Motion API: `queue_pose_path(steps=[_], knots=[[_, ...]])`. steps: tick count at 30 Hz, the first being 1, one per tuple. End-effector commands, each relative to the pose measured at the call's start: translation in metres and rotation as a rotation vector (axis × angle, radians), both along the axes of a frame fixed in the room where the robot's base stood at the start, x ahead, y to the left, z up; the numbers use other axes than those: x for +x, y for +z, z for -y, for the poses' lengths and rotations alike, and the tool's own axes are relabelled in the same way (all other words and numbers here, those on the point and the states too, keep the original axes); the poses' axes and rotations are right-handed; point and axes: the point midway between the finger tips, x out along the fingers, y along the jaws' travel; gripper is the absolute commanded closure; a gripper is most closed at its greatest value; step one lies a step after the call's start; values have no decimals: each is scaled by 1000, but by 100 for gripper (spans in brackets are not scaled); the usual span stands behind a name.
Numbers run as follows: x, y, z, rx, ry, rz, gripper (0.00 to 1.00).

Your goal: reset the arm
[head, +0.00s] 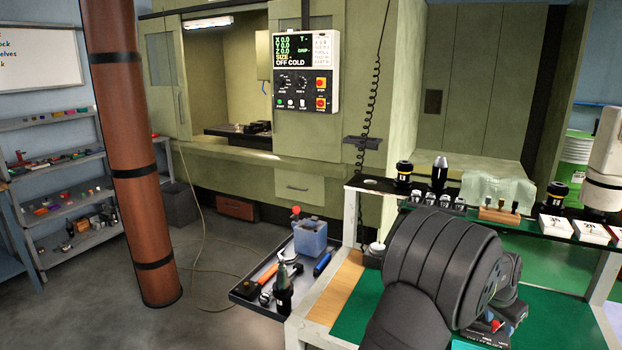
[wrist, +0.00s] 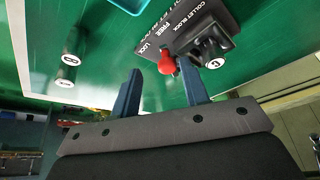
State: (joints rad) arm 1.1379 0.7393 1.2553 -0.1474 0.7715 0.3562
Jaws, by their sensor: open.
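My gripper (wrist: 159,70) shows in the wrist view with its two blue fingers apart and nothing held between them. A black collet block (wrist: 188,28) with the words FREE and LOCK lies just beyond the fingertips on the green surface. Its red ball knob (wrist: 167,64) appears between the fingertips; I cannot tell whether they touch it. A black holder (wrist: 210,47) with a round white number label stands on the block. In the head view my dark grey arm bends over the green-topped cart (head: 348,318) and hides the gripper's fingers.
A grey side tray (head: 246,289) holds a blue container (head: 310,237), a tool holder (head: 284,292) and hand tools. A raised shelf carries black holders (head: 404,174), a wooden block (head: 498,214) and white boxes (head: 556,226). A brown column (head: 130,150) stands left, with open floor between.

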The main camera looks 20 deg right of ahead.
Motion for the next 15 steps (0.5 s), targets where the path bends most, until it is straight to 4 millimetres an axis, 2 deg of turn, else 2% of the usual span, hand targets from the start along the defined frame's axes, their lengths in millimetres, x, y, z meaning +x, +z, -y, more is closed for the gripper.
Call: queue_pose_path(steps=[15], knots=[[-3,0,1,1,65,0,59]])
